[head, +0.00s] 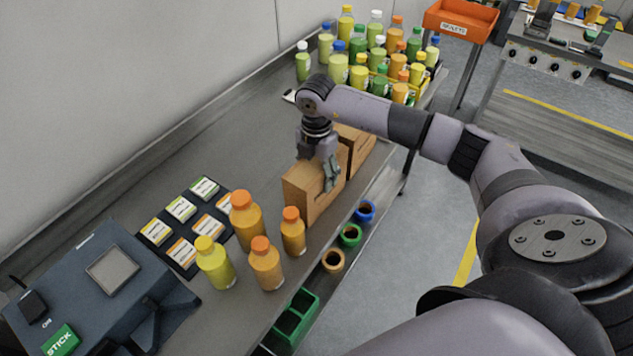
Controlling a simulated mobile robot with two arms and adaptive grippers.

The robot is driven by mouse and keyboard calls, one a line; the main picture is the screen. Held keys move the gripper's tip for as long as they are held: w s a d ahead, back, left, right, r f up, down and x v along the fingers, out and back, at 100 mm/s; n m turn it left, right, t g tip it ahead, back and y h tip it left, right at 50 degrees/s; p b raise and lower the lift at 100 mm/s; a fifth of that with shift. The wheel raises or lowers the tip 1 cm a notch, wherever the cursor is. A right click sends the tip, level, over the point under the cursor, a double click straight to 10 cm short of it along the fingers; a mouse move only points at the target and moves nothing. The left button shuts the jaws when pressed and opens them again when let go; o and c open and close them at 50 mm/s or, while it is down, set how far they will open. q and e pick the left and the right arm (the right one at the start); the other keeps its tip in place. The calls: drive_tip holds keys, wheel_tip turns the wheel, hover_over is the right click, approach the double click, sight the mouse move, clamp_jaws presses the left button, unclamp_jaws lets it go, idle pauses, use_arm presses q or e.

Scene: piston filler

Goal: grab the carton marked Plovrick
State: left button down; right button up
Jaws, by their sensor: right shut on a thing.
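Two brown cartons stand near the front edge of the long bench in the head view. My right gripper (329,181) reaches down from above, shut on the nearer carton (300,196), with its fingers at the top and front of it. The farther carton (361,151) stands just behind, partly hidden by my right arm. I cannot read a name on either carton, so I cannot tell which is marked Plovrick. I cannot tell whether the held carton is off the bench. My left gripper is not in view.
Orange and yellow bottles (265,264) stand left of the cartons. Label stacks (182,208) and a STICK machine (100,290) are farther left. Many bottles (360,75) crowd the bench's far end. Coloured rings (350,235) sit below the front edge. Bare bench lies behind the cartons.

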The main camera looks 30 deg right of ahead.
clamp_jaws()
drive_tip(key=shift+w+r, duration=0.1)
drive_tip(key=shift+r, duration=0.05)
idle(0.5)
